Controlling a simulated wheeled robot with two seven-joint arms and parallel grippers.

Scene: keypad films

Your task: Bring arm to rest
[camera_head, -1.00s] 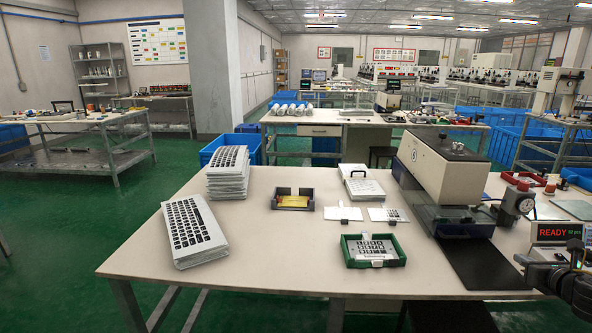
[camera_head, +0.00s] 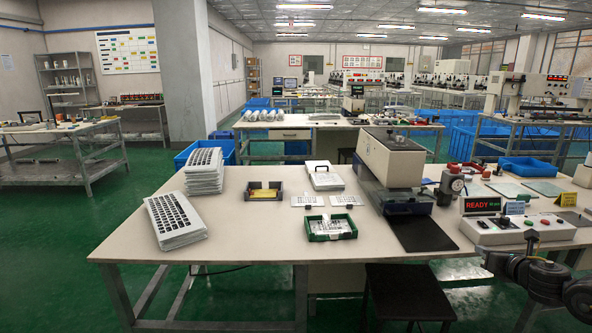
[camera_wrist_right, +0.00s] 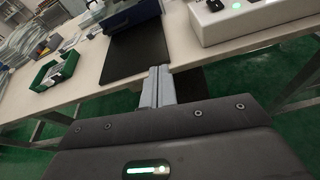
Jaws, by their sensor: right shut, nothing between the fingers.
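My right gripper (camera_head: 492,258) is at the lower right of the head view, in front of the table's front edge and below the control box. In the right wrist view its two fingers (camera_wrist_right: 158,86) are together with nothing between them, and the black pad and table edge lie beyond. My right arm comes in from the lower right corner. My left gripper is in neither view.
The table (camera_head: 270,235) holds keypad film stacks (camera_head: 176,219), a green tray (camera_head: 330,228), a press (camera_head: 392,165) with a black pad (camera_head: 424,234), and a control box (camera_head: 520,229) reading READY. A dark stool (camera_head: 408,292) stands in front. Green floor (camera_head: 240,310) shows around it.

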